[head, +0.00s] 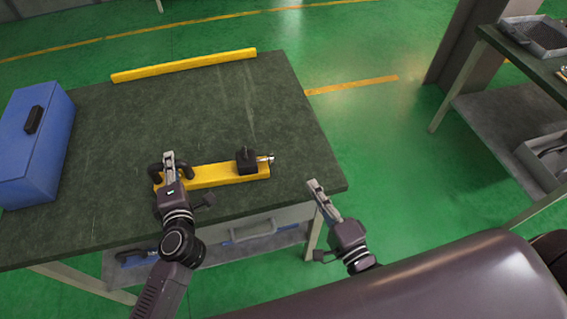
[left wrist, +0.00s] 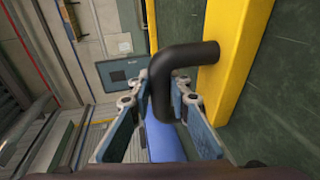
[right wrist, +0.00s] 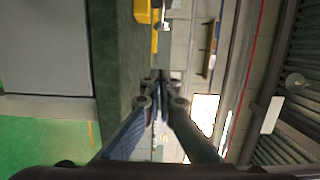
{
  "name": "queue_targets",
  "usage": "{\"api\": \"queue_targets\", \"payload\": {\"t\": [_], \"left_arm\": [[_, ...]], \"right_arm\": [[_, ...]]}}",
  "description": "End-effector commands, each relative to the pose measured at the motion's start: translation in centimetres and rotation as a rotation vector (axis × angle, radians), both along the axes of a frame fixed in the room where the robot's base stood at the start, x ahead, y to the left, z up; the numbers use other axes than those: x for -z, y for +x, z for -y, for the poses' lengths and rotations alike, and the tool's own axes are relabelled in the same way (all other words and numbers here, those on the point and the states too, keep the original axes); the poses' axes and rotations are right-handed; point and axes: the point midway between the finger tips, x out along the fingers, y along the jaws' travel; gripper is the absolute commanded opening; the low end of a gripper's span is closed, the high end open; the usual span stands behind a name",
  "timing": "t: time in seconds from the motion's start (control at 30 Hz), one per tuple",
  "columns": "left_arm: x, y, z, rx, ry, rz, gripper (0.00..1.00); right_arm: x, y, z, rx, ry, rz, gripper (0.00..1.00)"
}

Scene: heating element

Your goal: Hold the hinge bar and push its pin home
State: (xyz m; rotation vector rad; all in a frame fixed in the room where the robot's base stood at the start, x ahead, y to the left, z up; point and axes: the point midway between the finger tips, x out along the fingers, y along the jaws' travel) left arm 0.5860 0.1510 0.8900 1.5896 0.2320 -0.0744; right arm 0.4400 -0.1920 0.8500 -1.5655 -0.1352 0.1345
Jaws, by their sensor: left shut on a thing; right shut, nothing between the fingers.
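The yellow hinge bar (head: 217,176) lies on the dark green table near its front right corner. A black handle stands at its left end, and a black block (head: 246,160) sits at its right end. A silver pin (head: 265,159) sticks out of the block to the right. My left gripper (head: 169,159) is shut on the black handle (left wrist: 172,70), which shows between its fingers in the left wrist view. My right gripper (head: 315,186) is shut and empty, off the right edge of the table and apart from the pin. In the right wrist view its fingertips (right wrist: 160,78) meet.
A blue box (head: 55,130) stands at the table's left. A long yellow strip (head: 185,66) lies along the back edge. The middle of the table (head: 200,110) is clear. A shelf unit with trays (head: 535,38) stands at far right, across open green floor.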

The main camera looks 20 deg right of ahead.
Motion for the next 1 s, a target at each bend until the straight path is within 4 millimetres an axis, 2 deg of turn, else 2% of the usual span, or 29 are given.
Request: {"api": "queue_targets", "payload": {"t": [0.37,0.53,0.67,1.0], "left_arm": [[0.1,-0.1,0.0,0.0,0.0,-0.002,0.0],[0.1,-0.1,0.0,0.0,0.0,-0.002,0.0],[0.1,0.0,0.0,0.0,0.0,-0.002,0.0],[0.1,0.0,0.0,0.0,0.0,-0.002,0.0]], "right_arm": [[0.1,-0.3,0.0,0.008,-0.002,0.001,0.0],[0.0,0.5,-0.1,0.008,-0.002,0.001,0.0],[-0.1,2.5,-0.4,0.008,-0.001,0.004,0.0],[-0.1,9.5,-1.6,0.008,0.0,0.004,0.0]]}}
